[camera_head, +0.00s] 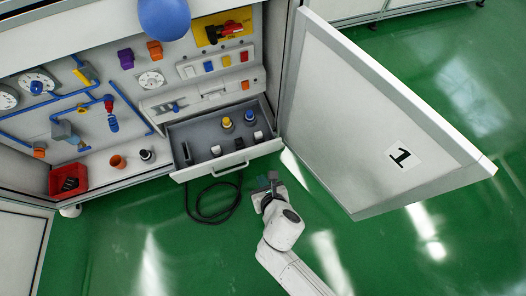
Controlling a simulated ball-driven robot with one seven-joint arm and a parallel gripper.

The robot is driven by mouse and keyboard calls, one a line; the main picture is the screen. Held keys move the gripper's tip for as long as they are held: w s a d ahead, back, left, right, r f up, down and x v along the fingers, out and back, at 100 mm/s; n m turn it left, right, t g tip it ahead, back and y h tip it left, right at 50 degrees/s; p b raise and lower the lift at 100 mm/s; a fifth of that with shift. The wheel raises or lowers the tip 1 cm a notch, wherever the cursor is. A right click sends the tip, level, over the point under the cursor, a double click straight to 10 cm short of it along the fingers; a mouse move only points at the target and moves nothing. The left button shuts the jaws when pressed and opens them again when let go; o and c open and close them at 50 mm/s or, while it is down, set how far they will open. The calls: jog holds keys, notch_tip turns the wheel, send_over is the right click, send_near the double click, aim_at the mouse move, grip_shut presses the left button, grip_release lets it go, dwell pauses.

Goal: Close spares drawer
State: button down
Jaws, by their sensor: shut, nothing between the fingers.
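The spares drawer (228,164) is pulled out of the lower part of the cabinet. It is grey inside, with a pale front panel and a bar handle (225,172). Inside stand small parts, among them a yellow-topped one (227,123) and a blue-topped one (250,118). My gripper (268,184) is in front of the drawer, just right of the handle in the picture. It is shut and empty, and appears apart from the drawer front; the exact gap cannot be told. My arm reaches in from the bottom right.
An open cabinet door (370,120) marked 1 stands to the right of the drawer. A dark cable (208,216) lies coiled on the green floor (120,250) below it. A red bin (66,188) sits on the ledge at left. The panel above carries pipes, gauges and switches.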

jog(key=f, duration=0.1)
jog(key=b, duration=0.8)
send_near(248, 152)
jog(key=shift+x, duration=3.05)
jog(key=shift+d, duration=0.1)
